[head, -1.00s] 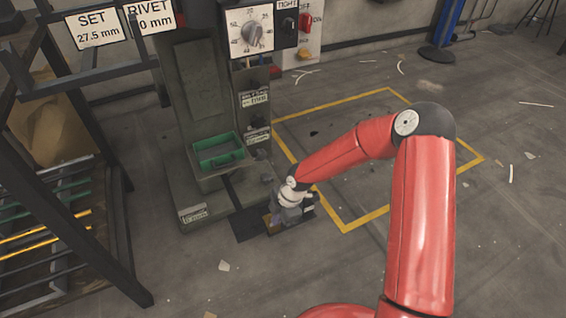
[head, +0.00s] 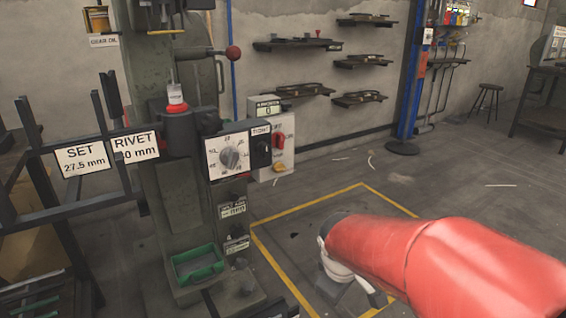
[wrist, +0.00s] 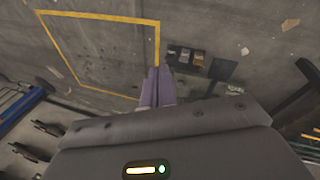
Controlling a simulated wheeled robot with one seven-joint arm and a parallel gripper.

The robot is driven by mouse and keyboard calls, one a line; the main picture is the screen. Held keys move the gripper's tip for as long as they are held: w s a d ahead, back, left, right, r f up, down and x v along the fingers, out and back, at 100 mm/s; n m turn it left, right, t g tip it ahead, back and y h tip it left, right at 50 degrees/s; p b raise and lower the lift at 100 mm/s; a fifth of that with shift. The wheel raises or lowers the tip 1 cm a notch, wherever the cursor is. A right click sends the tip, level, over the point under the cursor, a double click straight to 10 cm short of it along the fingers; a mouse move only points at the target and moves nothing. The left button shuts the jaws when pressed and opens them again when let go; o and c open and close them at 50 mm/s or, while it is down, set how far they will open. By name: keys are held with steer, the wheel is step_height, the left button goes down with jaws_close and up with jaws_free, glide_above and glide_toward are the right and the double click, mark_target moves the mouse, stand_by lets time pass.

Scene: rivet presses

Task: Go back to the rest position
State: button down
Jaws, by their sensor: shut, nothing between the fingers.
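My gripper (wrist: 158,75) shows in the wrist view as two purple-grey fingers side by side, closed with nothing between them. It points over bare floor, near a corner of the yellow floor outline (wrist: 158,40). In the head view my red arm reaches in from the lower right, and my gripper's fingers cannot be made out there.
The rivet press (head: 165,120) stands left, with a dial panel (head: 232,155), a red-knobbed lever (head: 233,53) and a green tray (head: 197,265) at its base. A dark rack (head: 60,200) is further left.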

steer(key=s+d+r+m+t+y+p, duration=0.1)
steer(key=s+d+r+m+t, duration=0.1)
steer(key=s+r+m, duration=0.7)
steer(key=s+d+r, duration=0.1)
steer(key=s, duration=0.3)
steer(key=shift+s+d+m+y+p, duration=0.2)
steer(key=shift+s+m+y+p, duration=0.1)
steer(key=shift+s+p, duration=0.1)
